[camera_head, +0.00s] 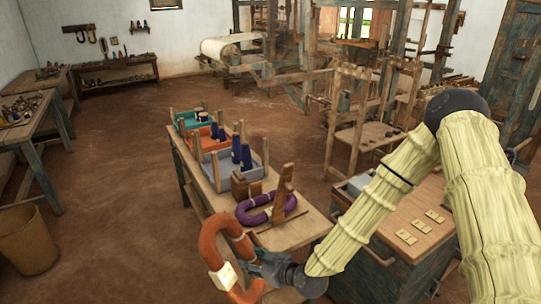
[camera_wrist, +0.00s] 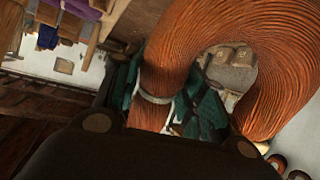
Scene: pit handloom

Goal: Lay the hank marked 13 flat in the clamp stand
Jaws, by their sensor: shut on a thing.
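An orange hank (camera_head: 228,243) hangs in my gripper (camera_head: 255,268), in front of the near end of the narrow wooden table. It is a thick loop held upright, with a cream tag (camera_head: 224,275) on its lower left; I cannot read a number on it. In the wrist view, the orange hank (camera_wrist: 255,75) fills the right side, and one strand with a pale tie passes between the dark teal fingers of my gripper (camera_wrist: 160,108), which are shut on it.
Grey (camera_head: 225,179), orange (camera_head: 207,141) and teal (camera_head: 188,121) trays with cones stand farther along the table (camera_head: 285,235). A cabinet (camera_head: 425,240) with small tags is at right, close to my arm. Looms stand behind.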

